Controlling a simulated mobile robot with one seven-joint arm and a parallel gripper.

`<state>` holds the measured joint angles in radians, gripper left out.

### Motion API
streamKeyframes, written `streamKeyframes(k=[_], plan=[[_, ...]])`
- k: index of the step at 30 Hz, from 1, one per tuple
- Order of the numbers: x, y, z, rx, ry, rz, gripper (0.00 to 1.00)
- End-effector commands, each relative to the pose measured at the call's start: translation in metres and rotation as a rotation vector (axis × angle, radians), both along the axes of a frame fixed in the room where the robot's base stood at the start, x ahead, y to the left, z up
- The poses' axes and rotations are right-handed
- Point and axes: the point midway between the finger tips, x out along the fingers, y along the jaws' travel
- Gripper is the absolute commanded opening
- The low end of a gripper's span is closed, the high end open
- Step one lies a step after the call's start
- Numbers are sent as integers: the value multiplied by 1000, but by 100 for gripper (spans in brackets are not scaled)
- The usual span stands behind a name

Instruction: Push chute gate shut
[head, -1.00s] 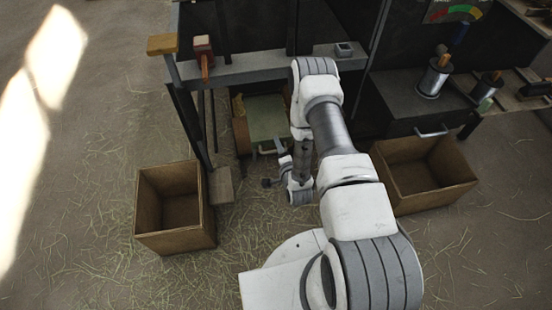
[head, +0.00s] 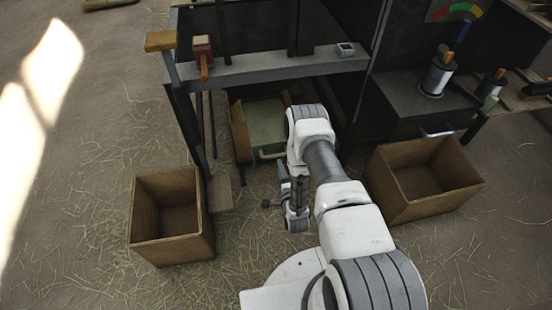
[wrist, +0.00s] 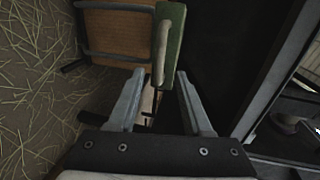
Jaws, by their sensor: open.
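The chute gate looks like a green panel (head: 264,124) with a pale bar handle (head: 270,154), set in a wooden chute under the bench. In the wrist view the green panel (wrist: 174,35) shows nearly edge-on, with its handle (wrist: 161,45) on its left side. My gripper (wrist: 160,75) is open, its two fingers apart and pointing toward the panel's near end. Nothing is visibly gripped, and I cannot tell whether a finger touches the panel. In the head view my wrist is in front of the chute, and the arm hides part of its right side.
A grey bench beam (head: 270,66) with a red lever block (head: 203,55) runs above the chute. Open wooden boxes stand at left (head: 172,218) and right (head: 424,178). A dark leg and a footplate (head: 219,193) stand left of the chute. Straw-strewn floor lies between.

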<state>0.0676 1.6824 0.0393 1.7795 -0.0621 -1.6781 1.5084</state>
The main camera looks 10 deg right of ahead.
Motion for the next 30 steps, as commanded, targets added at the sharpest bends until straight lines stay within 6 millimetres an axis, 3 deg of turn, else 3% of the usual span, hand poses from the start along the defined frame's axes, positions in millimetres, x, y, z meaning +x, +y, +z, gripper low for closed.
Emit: streamKeyframes(k=[6,12,25,30], plan=[[46,0,-12,-1,-5,1,50],[72,0,-17,-2,-3,0,50],[82,0,-17,0,0,0,50],[82,0,-17,0,0,0,19]])
